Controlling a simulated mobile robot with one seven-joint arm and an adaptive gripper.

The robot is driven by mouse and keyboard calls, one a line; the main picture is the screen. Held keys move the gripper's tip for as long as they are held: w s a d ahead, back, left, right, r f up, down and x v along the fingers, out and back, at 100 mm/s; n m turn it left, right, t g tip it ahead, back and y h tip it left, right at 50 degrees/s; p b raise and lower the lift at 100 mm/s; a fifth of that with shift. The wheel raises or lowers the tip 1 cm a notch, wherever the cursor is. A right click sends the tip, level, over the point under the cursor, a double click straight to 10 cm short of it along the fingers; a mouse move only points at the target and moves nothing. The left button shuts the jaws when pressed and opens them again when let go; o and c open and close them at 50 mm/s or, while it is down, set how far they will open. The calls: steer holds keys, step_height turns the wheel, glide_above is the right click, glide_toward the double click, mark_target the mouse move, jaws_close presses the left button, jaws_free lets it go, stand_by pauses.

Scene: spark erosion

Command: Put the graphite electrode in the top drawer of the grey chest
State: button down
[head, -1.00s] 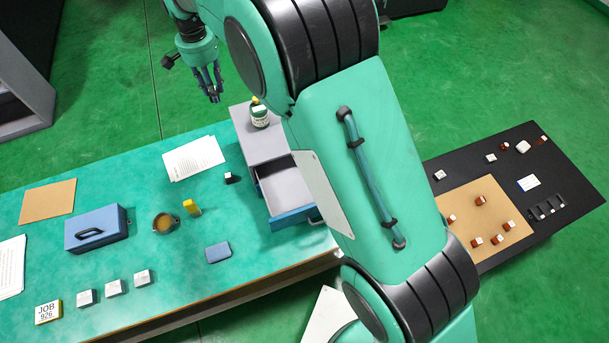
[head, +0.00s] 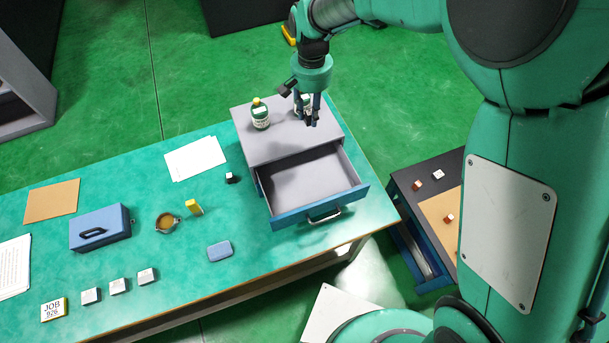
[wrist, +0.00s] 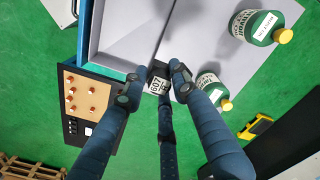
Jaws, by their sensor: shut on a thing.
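My gripper (head: 309,118) is shut on a small dark block with a white label reading 607, which I take as the graphite electrode (wrist: 158,82). In the head view my gripper is above the rear right part of the grey chest (head: 262,148), behind its open drawer. The grey chest stands at the right end of the teal bench. Its open drawer (head: 318,212) has a blue front and a pale interior that looks empty. In the wrist view the drawer (wrist: 122,28) is up and left of the fingertips.
Two green bottles stand on the chest, one at the left (head: 260,115) and one close behind my gripper (wrist: 212,90). A black-topped table is at right.

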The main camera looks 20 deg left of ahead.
glide_above(328, 173)
step_height(328, 173, down, 12)
steer(key=shift+r, duration=0.15)
stand_by(0.5)
steer(key=shift+f, duration=3.1)
steer(key=shift+f, duration=1.9)
steer(key=shift+f, duration=0.1)
